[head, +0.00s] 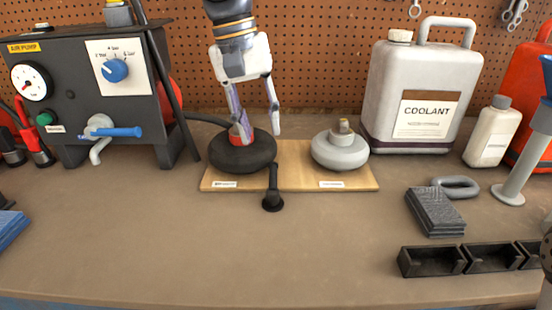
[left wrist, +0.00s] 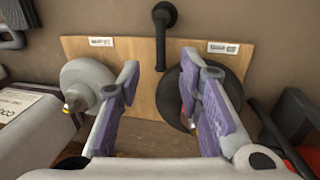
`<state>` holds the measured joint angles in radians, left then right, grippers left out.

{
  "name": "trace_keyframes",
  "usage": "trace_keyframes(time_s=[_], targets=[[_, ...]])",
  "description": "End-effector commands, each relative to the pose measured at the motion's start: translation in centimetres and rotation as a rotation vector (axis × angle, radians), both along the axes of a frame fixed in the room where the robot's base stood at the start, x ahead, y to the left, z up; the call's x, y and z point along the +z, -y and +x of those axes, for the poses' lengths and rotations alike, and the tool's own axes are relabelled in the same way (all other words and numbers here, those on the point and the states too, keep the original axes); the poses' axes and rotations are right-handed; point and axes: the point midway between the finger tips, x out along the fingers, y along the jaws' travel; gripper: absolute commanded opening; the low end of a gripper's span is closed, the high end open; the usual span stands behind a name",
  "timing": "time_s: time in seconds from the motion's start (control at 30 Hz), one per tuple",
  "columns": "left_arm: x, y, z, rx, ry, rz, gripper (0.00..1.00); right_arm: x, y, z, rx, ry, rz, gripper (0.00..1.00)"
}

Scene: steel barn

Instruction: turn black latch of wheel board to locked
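The wooden wheel board (head: 300,181) lies flat on the bench with a black wheel (head: 236,158) at left and a grey wheel (head: 340,152) at right. The black latch (head: 272,190) is a bar between the wheels, pointing toward the front, its round knob past the board's front edge. It also shows in the left wrist view (left wrist: 162,38). My left gripper (head: 257,138) is open and empty, pointing down over the board. One finger is over the black wheel by its red hub, the other above the space between the wheels. The latch lies between the fingers in the left wrist view (left wrist: 161,82), apparently untouched.
A dark air pump (head: 75,120) stands left of the board. A white coolant jug (head: 420,90) stands behind right. Grey pads (head: 435,212) and black bins (head: 431,262) lie at the right. The bench in front of the board is clear.

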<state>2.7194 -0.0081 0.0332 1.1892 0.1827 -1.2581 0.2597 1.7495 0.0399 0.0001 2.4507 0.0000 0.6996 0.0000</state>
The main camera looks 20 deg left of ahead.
Motion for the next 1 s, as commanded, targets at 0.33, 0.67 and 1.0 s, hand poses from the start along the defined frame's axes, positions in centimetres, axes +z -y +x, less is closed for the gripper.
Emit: trace_keyframes(time_s=[0.33, 0.67, 1.0], targets=[[-8.3, 1.5, 0.3, -0.001, -0.004, 0.001, 0.33, 0.1, 0.0, 0.2, 0.0, 0.007, 0.0, 0.4], [-10.1, 1.9, 0.5, 0.0, 0.0, 0.0, 0.33, 0.1, 0.0, 0.2, 0.0, 0.007, 0.0, 0.4], [-10.0, 1.9, 0.5, 0.0, 0.0, 0.0, 0.0, 0.1, 0.0, 0.2, 0.0, 0.007, 0.0, 0.4]])
